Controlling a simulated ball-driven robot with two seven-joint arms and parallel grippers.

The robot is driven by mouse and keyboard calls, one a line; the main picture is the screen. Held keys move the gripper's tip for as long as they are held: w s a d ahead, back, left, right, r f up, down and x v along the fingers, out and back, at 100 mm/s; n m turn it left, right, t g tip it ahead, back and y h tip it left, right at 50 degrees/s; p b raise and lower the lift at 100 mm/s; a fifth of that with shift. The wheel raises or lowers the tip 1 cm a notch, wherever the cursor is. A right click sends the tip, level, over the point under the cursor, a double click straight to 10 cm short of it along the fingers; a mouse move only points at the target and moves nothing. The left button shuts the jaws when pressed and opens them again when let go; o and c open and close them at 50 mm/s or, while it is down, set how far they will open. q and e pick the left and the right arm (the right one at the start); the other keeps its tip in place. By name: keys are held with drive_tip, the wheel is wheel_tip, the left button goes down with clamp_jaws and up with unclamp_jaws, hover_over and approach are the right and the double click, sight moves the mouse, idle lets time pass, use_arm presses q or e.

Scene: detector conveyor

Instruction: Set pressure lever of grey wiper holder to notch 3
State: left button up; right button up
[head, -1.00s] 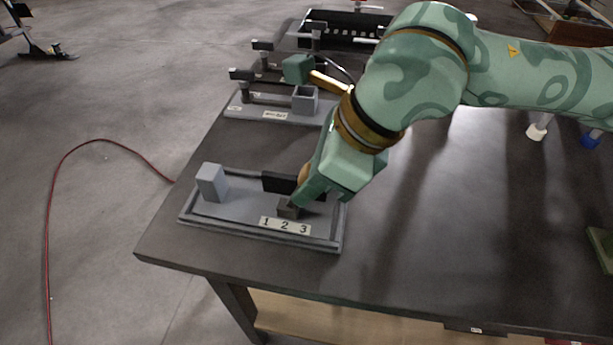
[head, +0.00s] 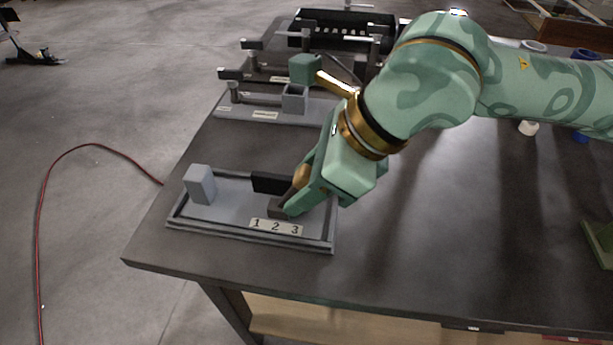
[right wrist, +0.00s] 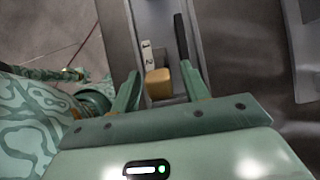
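The grey wiper holder (head: 240,197) lies at the front left corner of the table. It carries a black wiper (head: 270,184) and a label (head: 275,227) reading 1, 2, 3. A dark lever block (head: 279,210) stands behind the label, roughly between 2 and 3; its exact notch is unclear. My right gripper (head: 297,192) is down over it and hides part. In the right wrist view, a tan knob (right wrist: 159,84) is between the fingers of my right gripper (right wrist: 158,88), with gaps on both sides.
A grey upright block (head: 201,184) stands at the holder's left end. Behind it are another grey fixture (head: 250,115) with an open square cup (head: 294,98) and a black rack (head: 345,30). The table's middle and right (head: 450,230) are mostly clear.

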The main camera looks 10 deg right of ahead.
use_arm(q)
drive_tip(key=shift+n+t, duration=0.3)
drive_tip(key=r+p, duration=0.1)
drive_tip(key=p, duration=0.1)
drive_tip(key=d+r+p, duration=0.1)
drive_tip(key=p, duration=0.1)
drive_tip(key=r+p, duration=0.1)
drive_tip(key=r, duration=0.1)
drive_tip(key=shift+w+d+r+p, duration=0.1)
drive_tip(key=shift+w+d+p, duration=0.05)
drive_tip(key=shift+d+p, duration=0.25)
use_arm(e)
drive_tip(key=v, duration=1.6)
drive_tip(key=shift+r, duration=0.15)
